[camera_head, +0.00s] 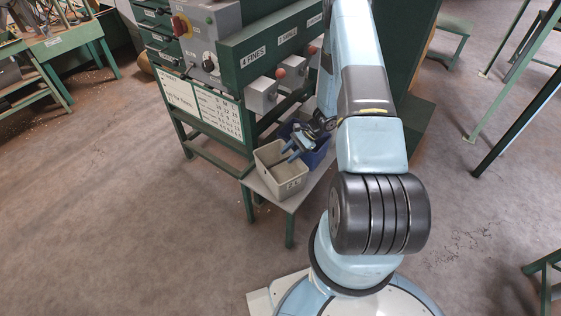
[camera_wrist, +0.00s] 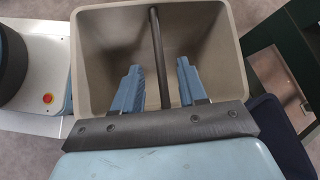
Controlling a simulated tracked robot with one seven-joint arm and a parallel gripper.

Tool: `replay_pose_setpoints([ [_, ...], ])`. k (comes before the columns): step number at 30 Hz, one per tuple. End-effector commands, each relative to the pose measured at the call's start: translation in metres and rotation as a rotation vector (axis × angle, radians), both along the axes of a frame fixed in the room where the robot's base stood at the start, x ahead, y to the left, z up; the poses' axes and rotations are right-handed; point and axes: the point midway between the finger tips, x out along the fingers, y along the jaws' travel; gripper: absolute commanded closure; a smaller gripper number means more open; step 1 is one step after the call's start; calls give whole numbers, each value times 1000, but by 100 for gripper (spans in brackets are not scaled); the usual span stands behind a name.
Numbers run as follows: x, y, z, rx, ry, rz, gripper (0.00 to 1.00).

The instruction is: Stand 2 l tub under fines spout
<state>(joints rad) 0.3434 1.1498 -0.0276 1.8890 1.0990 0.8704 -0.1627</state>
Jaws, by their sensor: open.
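The 2 l tub (camera_head: 288,187) is a grey-beige open box, marked on its front. It stands upright on the low shelf before the green hopper frame. In the wrist view the tub (camera_wrist: 91,48) looks empty, and a dark bar (camera_wrist: 155,30) crosses its opening. My gripper (camera_head: 292,152) is over the tub's opening. In the wrist view my gripper (camera_wrist: 159,68) is open, one finger on each side of the bar, with gaps between.
A dark blue tub (camera_head: 318,157) stands close to the right of the grey one, partly behind my gripper. The shelf (camera_head: 295,200) has a narrow bare front strip. More spouts with orange knobs (camera_head: 280,73) stand in line to the right. Open floor (camera_head: 140,220) lies left.

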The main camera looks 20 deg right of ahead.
Motion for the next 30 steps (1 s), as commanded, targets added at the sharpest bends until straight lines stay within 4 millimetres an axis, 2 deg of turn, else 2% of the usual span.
replay_pose_setpoints([
  [6, 1, -29, 28, -2, -1, -1, 58],
  [12, 2, -44, 42, 0, 0, 0, 58],
  [30, 2, -47, 46, 1, 2, 0, 58],
])
